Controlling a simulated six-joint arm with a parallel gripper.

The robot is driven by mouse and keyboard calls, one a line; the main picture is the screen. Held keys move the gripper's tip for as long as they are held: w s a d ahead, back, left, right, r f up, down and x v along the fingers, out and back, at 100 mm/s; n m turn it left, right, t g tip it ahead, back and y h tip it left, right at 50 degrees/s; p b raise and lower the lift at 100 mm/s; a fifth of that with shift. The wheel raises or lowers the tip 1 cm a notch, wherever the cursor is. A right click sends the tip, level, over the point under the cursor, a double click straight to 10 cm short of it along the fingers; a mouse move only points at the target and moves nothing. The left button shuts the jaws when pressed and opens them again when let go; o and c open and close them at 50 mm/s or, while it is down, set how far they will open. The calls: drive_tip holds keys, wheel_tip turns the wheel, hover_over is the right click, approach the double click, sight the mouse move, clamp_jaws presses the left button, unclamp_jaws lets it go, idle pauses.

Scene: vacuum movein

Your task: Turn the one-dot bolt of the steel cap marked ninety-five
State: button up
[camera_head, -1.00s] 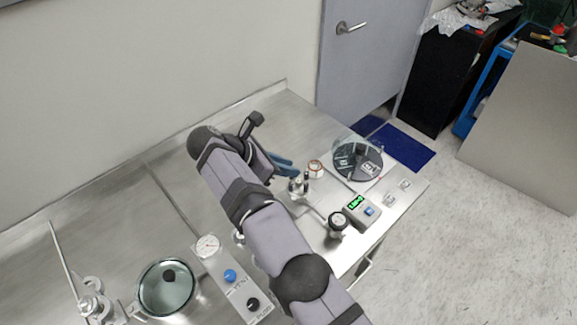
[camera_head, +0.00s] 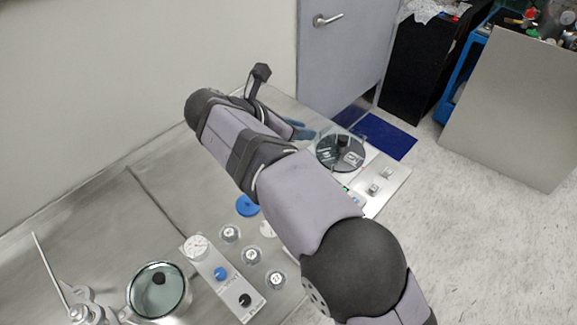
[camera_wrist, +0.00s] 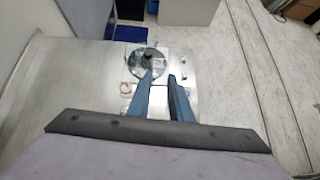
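I cannot make out a steel cap marked ninety-five or a one-dot bolt; no such marking is legible. In the head view, three small round pieces with dark dots on top, the upper (camera_head: 230,233), middle (camera_head: 252,255) and lower (camera_head: 276,280), stand on the steel bench; their dot counts are too small to read surely. My gripper (camera_head: 303,131) is mostly behind my arm, its blue fingers pointing right toward a dark round plate (camera_head: 329,157). The wrist view shows my gripper (camera_wrist: 160,76) open and empty, its two fingers apart, with the plate (camera_wrist: 137,63) ahead.
A glass-lidded pot (camera_head: 159,290) is at lower left, next to a panel (camera_head: 217,272) with a gauge (camera_head: 196,247) and knobs. A blue disc (camera_head: 248,206) lies near my arm. My arm covers the bench's middle. The left bench surface (camera_head: 90,215) is clear.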

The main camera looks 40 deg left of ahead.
wheel_tip(320, 180, down, 11)
drive_tip(key=s+d+n+y, duration=0.1)
drive_tip(key=s+n+y, duration=0.1)
drive_tip(key=n, duration=0.2)
drive_tip(key=shift+w+a+f+n+g+y+p, duration=0.2)
drive_tip(key=shift+w+a+f+y+p, duration=0.3)
drive_tip(key=shift+a+f, duration=0.6)
drive_tip(key=shift+w+a+f+n+g+y+p, duration=0.15)
drive_tip(key=shift+w+a+f+g+p, duration=0.2)
drive_tip(key=shift+w+a+f, duration=0.65)
drive_tip(key=shift+w+a+f+n+g+y+p, duration=0.25)
drive_tip(key=shift+a+f, duration=0.45)
drive_tip(key=shift+f, duration=0.75)
drive_tip(key=shift+s, duration=0.1)
clamp_jaws()
